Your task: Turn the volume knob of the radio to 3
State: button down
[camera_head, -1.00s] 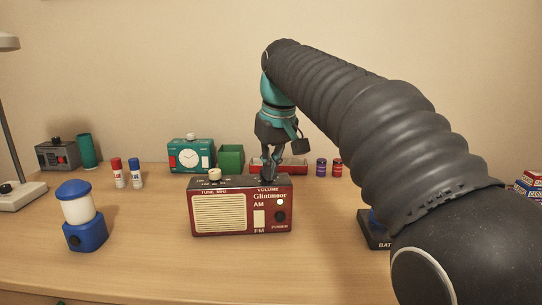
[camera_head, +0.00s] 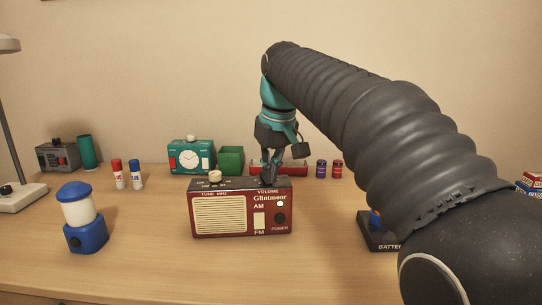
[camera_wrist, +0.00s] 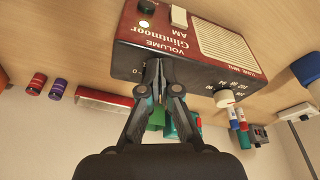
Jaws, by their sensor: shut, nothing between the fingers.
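The dark red radio (camera_head: 225,218) stands on the desk, its front with a cream grille facing the head camera. "VOLUME" is printed at the right of its top front edge. My gripper (camera_head: 268,184) points down at the top of the radio behind that label. In the wrist view my gripper (camera_wrist: 160,66) has its fingertips together at the volume position, with nothing held. The volume knob is hidden or too dark to tell from the fingers, so its setting cannot be read. A "0" mark shows beside the fingertips. The cream tuning knob (camera_head: 214,176) is on the top left.
A blue lantern (camera_head: 78,207), two glue sticks (camera_head: 128,175) and a grey device (camera_head: 58,155) stand to the left. Behind the radio are a green clock (camera_head: 190,157), a green box (camera_head: 231,160) and a red tray (camera_head: 295,168). The front desk is clear.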

jog(key=shift+w+a+v, duration=0.1)
jog(key=shift+w+v, duration=0.05)
jog(key=shift+v, duration=0.85)
jog(key=shift+w+a+v, duration=0.15)
jog(key=shift+w+v, duration=0.05)
jog(key=shift+v, duration=0.8)
jog(key=shift+w+a+v, duration=0.1)
jog(key=shift+w+v, duration=0.05)
jog(key=shift+v, duration=0.85)
jog(key=shift+r, duration=0.15)
